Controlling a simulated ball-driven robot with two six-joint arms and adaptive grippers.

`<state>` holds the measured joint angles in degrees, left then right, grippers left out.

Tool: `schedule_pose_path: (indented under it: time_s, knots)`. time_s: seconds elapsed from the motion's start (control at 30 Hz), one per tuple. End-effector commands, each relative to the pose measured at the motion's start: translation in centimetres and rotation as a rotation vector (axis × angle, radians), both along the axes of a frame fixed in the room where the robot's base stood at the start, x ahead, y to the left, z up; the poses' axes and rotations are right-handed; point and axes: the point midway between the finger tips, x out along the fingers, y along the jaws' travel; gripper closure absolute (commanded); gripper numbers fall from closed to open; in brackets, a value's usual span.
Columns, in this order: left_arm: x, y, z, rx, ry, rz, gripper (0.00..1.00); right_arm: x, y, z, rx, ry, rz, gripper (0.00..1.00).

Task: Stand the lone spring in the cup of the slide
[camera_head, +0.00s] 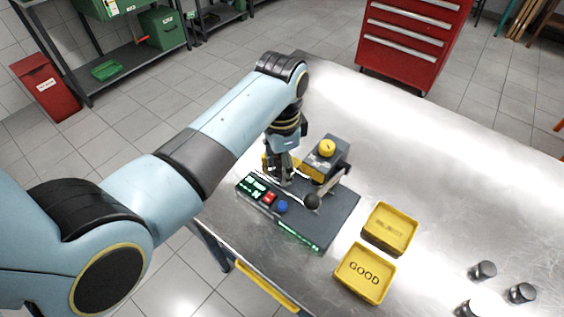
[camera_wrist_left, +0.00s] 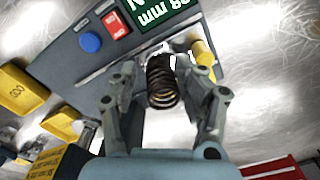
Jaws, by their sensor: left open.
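A dark coiled spring (camera_wrist_left: 163,82) shows in the left wrist view between the two fingers of my left gripper (camera_wrist_left: 162,97). The fingers are open, with a gap on each side of the spring. In the head view my left gripper (camera_head: 281,172) is low over the back left of the grey tester (camera_head: 328,217), and it hides the spring there. The cup of the slide cannot be made out in either view; the spring's far end and the fingers cover that spot. My right gripper is in neither view.
A yellow GOOD tray (camera_head: 346,286) and another yellow tray (camera_head: 377,245) stand right. Dark cylinders (camera_head: 484,270) stand farther right.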

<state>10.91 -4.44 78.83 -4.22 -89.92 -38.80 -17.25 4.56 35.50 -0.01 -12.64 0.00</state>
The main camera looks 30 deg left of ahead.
Motion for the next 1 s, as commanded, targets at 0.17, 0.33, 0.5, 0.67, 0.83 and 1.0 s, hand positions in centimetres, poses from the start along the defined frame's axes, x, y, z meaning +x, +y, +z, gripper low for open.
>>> schedule_pose_path:
  time_s: [0.17,0.33,0.5,0.67,0.83,1.0]
  knots:
    - [0.1,0.4,0.3,0.010,-0.003,0.001,0.46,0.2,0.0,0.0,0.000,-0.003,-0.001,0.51]
    - [0.3,0.3,2.4,0.008,-0.008,0.001,0.46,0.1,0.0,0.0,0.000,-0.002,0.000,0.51]
    - [0.3,0.1,6.2,0.006,-0.007,0.001,0.46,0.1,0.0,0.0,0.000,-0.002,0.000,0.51]
    - [0.2,-0.1,9.5,0.003,-0.005,0.000,0.46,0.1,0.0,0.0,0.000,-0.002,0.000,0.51]
    - [0.2,-0.2,11.5,0.002,-0.002,0.000,0.46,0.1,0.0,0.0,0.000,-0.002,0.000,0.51]
    - [0.1,-0.2,12.1,0.003,-0.001,0.000,0.46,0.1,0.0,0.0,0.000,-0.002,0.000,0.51]
